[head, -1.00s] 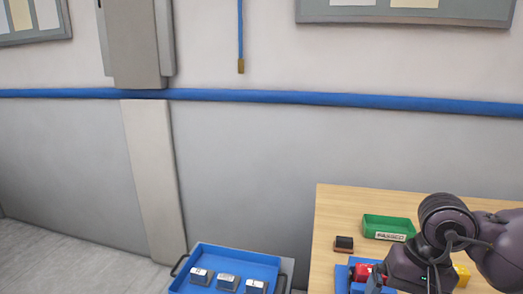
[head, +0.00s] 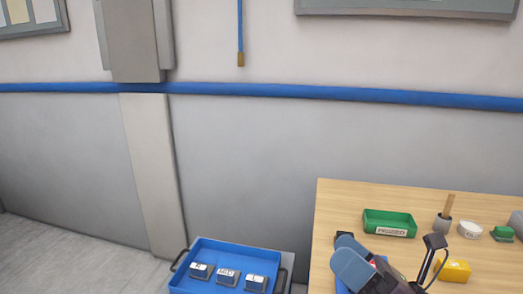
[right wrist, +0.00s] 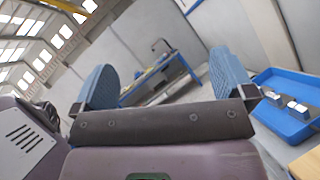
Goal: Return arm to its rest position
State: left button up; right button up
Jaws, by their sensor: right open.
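My right gripper (head: 348,255) is at the lower right of the head view, above the left part of the wooden table (head: 335,205). Its two blue finger pads stand apart with nothing between them. The right wrist view also shows the open gripper (right wrist: 164,78), with a wide empty gap between its pads. In the head view it covers most of a blue item on the table, and only a little red shows beside it. My left gripper is not in view.
A blue tray (head: 240,254) with three labelled blocks stands left of the table. On the table are a green "PASSED" bin (head: 388,218), a grey cup (head: 441,222), a white round tin (head: 471,230) and a yellow box (head: 454,270). Open floor lies at left.

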jog(key=d+f+m+t+h, duration=0.1)
jog(key=d+f+m+h, duration=0.6)
jog(key=m+h, duration=0.5)
jog(key=d+f+m+t+h, duration=0.1)
jog(key=d+f+m+h, duration=0.55)
jog(key=m, duration=0.85)
jog(key=s+d+f+m+g, duration=0.1)
jog(key=s+f+m+g, duration=1.2)
jog(key=s+f, duration=0.45)
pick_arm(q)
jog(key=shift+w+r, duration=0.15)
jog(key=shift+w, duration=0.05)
pick_arm(e)
jog(key=w+f+n+t, duration=0.1)
jog(key=w+f+t, duration=0.5)
jog(key=f+t, duration=0.2)
jog(key=shift+f, duration=0.3)
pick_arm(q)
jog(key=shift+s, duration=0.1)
pick_arm(e)
jog(key=shift+d, duration=0.1)
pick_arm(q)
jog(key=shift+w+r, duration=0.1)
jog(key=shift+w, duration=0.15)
